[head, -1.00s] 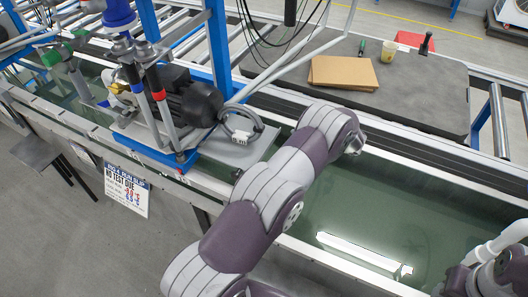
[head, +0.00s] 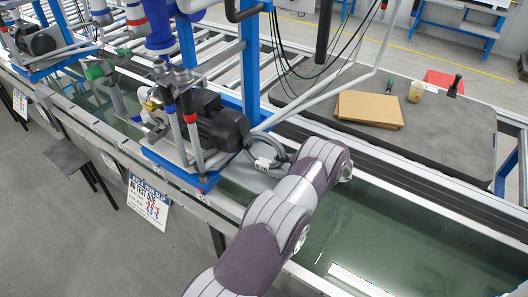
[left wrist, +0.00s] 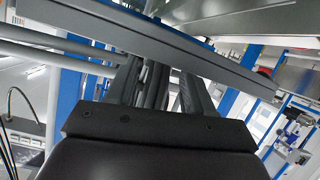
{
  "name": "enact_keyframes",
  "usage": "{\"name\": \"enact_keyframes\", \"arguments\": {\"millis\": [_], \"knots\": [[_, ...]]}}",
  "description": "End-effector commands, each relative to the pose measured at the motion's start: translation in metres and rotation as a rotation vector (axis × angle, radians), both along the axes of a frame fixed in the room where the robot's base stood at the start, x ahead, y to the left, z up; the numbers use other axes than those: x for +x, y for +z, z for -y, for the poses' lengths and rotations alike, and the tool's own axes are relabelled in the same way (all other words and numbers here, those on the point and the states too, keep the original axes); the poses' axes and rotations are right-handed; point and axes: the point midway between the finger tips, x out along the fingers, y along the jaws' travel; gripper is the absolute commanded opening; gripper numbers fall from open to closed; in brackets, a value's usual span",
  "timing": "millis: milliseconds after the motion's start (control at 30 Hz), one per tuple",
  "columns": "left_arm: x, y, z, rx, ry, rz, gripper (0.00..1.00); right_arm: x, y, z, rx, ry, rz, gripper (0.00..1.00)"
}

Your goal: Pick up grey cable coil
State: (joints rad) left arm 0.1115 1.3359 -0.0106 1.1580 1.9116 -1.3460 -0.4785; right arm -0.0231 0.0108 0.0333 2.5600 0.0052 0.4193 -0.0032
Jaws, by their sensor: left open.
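The grey cable coil (head: 273,152) lies at the right end of the blue-edged pump base, beside the black motor, with a white tag or plug (head: 263,164) on it. My left arm reaches up from the bottom, and its forward end is just right of the coil and partly overlaps its edge in the picture. My left gripper's fingers are hidden in the head view. In the left wrist view my left gripper (left wrist: 158,84) is open, with dark fingers and no coil seen between them. My right gripper is not in view.
A black motor and pump (head: 218,122) stand left of the coil. A blue post (head: 255,65) rises behind it. A water trough (head: 400,230) lies to the right. A dark mat (head: 450,120) holds a cardboard piece (head: 369,108). A metal beam (left wrist: 165,45) crosses close in the left wrist view.

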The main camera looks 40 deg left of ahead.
Motion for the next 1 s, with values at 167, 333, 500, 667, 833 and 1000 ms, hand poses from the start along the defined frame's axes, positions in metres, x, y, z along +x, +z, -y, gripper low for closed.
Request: {"name": "enact_keyframes", "arguments": {"millis": [167,333,500,667,833,1000], "knots": [[-0.002,-0.004,-0.011,0.0,-0.001,0.003,0.52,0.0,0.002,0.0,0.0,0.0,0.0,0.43],[-0.002,-0.004,-0.01,0.0,-0.001,0.003,0.26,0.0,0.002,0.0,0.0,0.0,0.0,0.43],[-0.002,-0.003,-0.01,0.002,-0.001,0.005,0.0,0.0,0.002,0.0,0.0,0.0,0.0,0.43],[-0.001,-0.002,-0.01,0.002,-0.001,0.005,0.0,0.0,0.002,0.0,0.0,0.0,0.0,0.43],[-0.001,0.008,-0.01,0.001,-0.001,0.006,0.0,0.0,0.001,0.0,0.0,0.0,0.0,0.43],[-0.001,0.034,-0.01,0.002,-0.001,0.009,0.0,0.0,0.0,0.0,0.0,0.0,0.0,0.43]]}}
